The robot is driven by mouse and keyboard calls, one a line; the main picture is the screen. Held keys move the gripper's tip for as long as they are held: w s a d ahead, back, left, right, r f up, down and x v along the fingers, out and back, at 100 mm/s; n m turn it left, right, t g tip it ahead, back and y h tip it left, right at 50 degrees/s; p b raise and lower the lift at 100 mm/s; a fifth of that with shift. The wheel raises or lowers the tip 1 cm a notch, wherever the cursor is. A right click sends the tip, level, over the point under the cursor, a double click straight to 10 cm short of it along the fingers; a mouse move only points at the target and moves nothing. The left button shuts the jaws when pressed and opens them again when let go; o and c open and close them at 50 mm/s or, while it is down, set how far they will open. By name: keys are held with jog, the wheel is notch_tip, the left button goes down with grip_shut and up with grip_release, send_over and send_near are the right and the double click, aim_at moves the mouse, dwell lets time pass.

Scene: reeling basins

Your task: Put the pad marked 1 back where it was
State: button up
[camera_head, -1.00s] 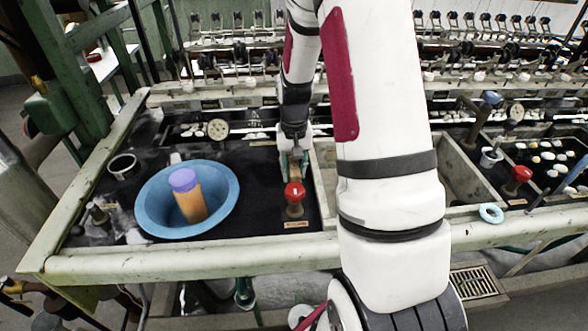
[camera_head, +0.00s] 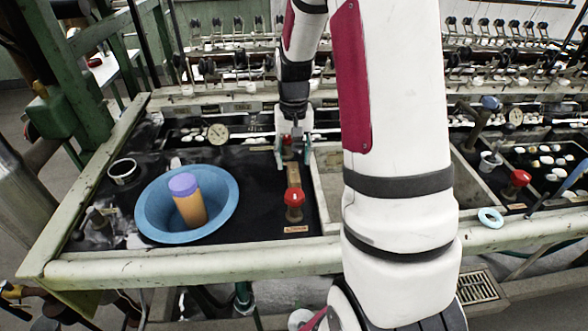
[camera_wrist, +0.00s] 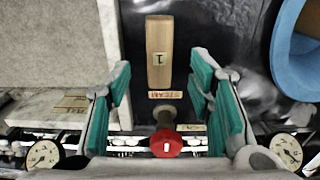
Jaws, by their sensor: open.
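The pad marked 1 is a light wooden block (camera_wrist: 159,55) with a "1" label, lying on the dark surface in the wrist view. In the head view the pad (camera_head: 294,176) shows just behind the near red knob (camera_head: 294,197). My gripper (camera_head: 294,164) is open and empty, over the strip right of the blue basin. In the wrist view its teal fingers (camera_wrist: 160,90) are spread wide. The pad lies above and between them in the picture, apart from both. A "STEAM" label (camera_wrist: 164,95) lies by the pad's end, with a red knob (camera_wrist: 166,143) beyond it.
The blue basin (camera_head: 148,212) holds an orange cylinder with a purple top (camera_head: 188,202). A stone trough wall (camera_head: 328,190) stands close right of the pad. Two gauges (camera_wrist: 42,154) and (camera_wrist: 287,150) sit at the far side. A light-blue ring (camera_head: 490,217) lies on the front rim.

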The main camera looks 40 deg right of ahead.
aim_at(293, 171)
jog(key=s+a+r+n+t, duration=0.1)
jog(key=s+a+r+n, duration=0.1)
jog(key=s+a+r, duration=0.35)
jog(key=s+a+r+n+t, duration=0.1)
jog(key=s+a+r, duration=0.2)
jog(key=a+r, duration=0.6)
jog(key=s+a+r+n, duration=0.2)
jog(key=s, duration=0.5)
jog(key=s+a+r+n+t, duration=0.1)
jog(key=s+a, duration=0.2)
jog(key=s, duration=0.4)
jog(key=shift+r+n+t, duration=0.3)
jog(key=shift+r+n, duration=0.05)
jog(key=shift+n, duration=0.05)
